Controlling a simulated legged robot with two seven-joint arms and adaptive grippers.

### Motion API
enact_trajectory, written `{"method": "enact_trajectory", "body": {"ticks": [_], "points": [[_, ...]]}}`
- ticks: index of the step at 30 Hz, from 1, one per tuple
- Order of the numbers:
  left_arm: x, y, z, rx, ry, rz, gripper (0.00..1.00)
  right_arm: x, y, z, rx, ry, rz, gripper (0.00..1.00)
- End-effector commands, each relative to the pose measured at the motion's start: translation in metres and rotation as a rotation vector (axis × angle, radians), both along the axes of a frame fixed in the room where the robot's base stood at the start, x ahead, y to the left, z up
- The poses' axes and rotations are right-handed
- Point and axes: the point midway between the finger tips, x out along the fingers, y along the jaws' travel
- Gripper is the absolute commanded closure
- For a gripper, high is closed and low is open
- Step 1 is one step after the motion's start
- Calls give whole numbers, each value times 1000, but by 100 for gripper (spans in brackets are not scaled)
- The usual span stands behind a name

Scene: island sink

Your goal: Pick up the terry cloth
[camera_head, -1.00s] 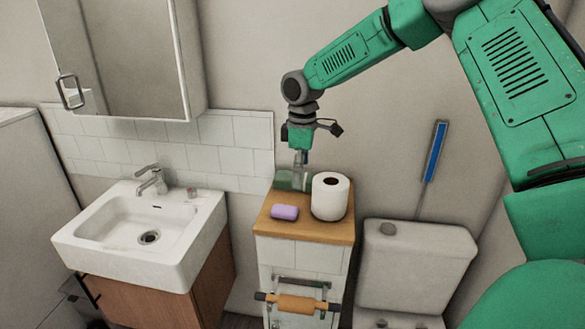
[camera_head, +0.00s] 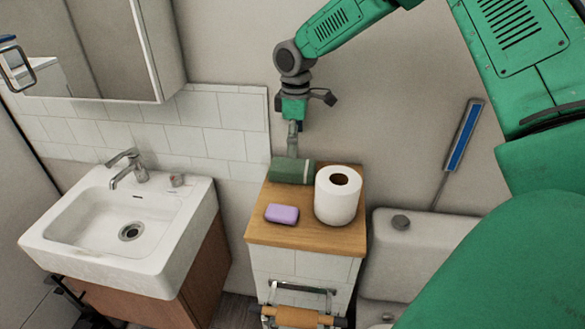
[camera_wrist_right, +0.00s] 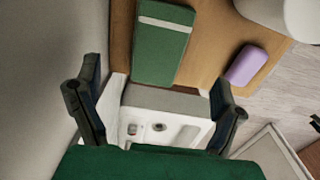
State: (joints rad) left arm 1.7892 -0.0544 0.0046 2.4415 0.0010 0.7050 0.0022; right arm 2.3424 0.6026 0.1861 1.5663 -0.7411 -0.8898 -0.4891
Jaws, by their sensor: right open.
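The terry cloth (camera_head: 290,172) is a green folded or rolled bundle with a pale stripe. It lies at the back left of the wooden cabinet top (camera_head: 316,238). It also shows in the right wrist view (camera_wrist_right: 163,45), beyond the fingers. My right gripper (camera_head: 293,150) points down just above and behind the cloth in the head view. In the wrist view its fingers (camera_wrist_right: 156,78) are spread wide, with nothing held between them. Whether a finger touches the cloth is unclear. My left gripper is not in view.
A white paper roll (camera_head: 337,202) stands right of the cloth. A purple soap bar (camera_head: 281,214) lies in front of it. A white sink (camera_head: 150,225) is at left and a toilet tank (camera_head: 420,240) at right.

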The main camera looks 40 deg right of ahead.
Motion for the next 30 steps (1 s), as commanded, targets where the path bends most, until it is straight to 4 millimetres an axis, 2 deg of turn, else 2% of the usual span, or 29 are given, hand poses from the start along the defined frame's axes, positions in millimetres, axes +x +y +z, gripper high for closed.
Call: {"method": "enact_trajectory", "body": {"ticks": [1, 4, 11, 19, 23, 29, 30], "points": [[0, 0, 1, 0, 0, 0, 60, -1, -2, -12, 2, 4, 0, 11], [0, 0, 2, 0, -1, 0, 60, -1, -5, -28, 4, 3, -1, 11], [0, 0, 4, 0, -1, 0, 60, 0, -6, -45, 6, 0, -2, 11], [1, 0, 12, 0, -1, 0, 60, 3, 0, -82, 4, 2, -1, 11], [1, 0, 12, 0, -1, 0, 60, 3, 2, -90, 1, 0, 0, 11], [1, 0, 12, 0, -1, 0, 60, 2, 1, -92, 3, -2, 0, 11], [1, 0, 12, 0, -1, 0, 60, 2, 0, -92, 3, -2, 0, 15]]}}
